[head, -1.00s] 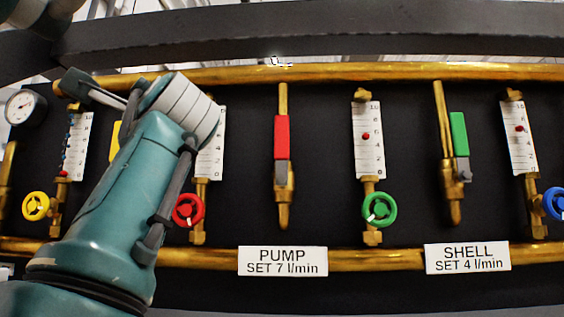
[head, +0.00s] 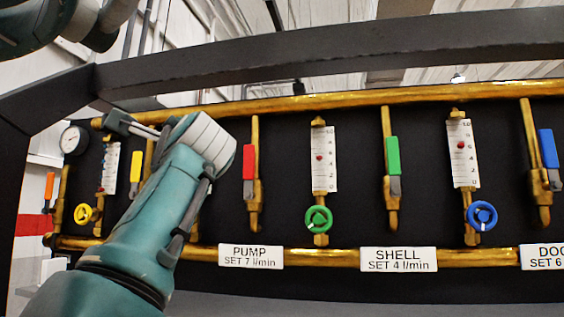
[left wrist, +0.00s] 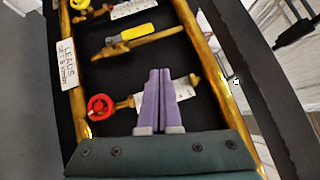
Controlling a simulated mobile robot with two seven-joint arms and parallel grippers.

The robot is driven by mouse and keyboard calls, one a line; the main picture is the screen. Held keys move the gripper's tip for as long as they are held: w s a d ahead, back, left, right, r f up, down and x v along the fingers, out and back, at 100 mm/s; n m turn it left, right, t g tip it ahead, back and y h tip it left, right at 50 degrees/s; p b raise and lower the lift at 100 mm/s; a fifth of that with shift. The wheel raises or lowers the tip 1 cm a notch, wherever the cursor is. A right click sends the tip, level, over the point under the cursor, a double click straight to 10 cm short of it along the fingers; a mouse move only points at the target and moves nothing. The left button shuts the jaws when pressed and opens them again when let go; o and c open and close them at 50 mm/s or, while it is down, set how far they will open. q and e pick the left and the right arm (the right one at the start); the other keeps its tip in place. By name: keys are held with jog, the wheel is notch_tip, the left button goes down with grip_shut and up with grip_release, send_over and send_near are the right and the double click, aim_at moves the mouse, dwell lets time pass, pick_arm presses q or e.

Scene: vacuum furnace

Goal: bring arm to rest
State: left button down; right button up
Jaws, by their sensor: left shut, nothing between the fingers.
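My left arm (head: 158,215) comes in from the lower left in the head view and stands in front of the left part of the panel. It hides part of the flow line with the red handwheel. In the left wrist view my left gripper (left wrist: 159,72) has its two purple fingers together with nothing between them. The fingers are in front of a white scale, with the red handwheel (left wrist: 101,107) to their left and a yellow lever (left wrist: 139,31) above. Whether the fingers touch the panel parts cannot be told. My right gripper is not in view.
The black panel carries brass pipes (head: 330,98), a red lever (head: 249,162), a green lever (head: 393,155), a blue lever (head: 548,148), a green handwheel (head: 318,219) and a blue handwheel (head: 482,215). A round gauge (head: 74,140) is at left. A dark frame beam (head: 330,60) crosses above.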

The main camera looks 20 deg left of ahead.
pick_arm(q)
jog(key=s+d+f+n+g+h, duration=0.1)
jog(key=s+d+f+h, duration=0.15)
jog(key=f, duration=0.75)
jog(key=s+d+f+n+h, duration=0.1)
jog(key=s+d+f+h, duration=0.2)
jog(key=f, duration=0.7)
jog(key=s+d+f+n+g+h, duration=0.1)
jog(key=s+d+f+h, duration=0.2)
jog(key=f, duration=0.6)
jog(key=s+d+f+n+g+h, duration=0.2)
jog(key=s+d+f+h, duration=0.2)
jog(key=s, duration=0.7)
jog(key=s+d+f+n+g+h, duration=0.1)
jog(key=s+d+f+g+h, duration=0.2)
jog(key=s+d+f, duration=0.5)
jog(key=s+f+h, duration=0.1)
jog(key=s+f, duration=0.1)
jog(key=shift+s+d+n+g, duration=0.3)
jog(key=shift+s+n, duration=0.05)
jog(key=shift+n, duration=0.05)
jog(key=shift+h, duration=0.25)
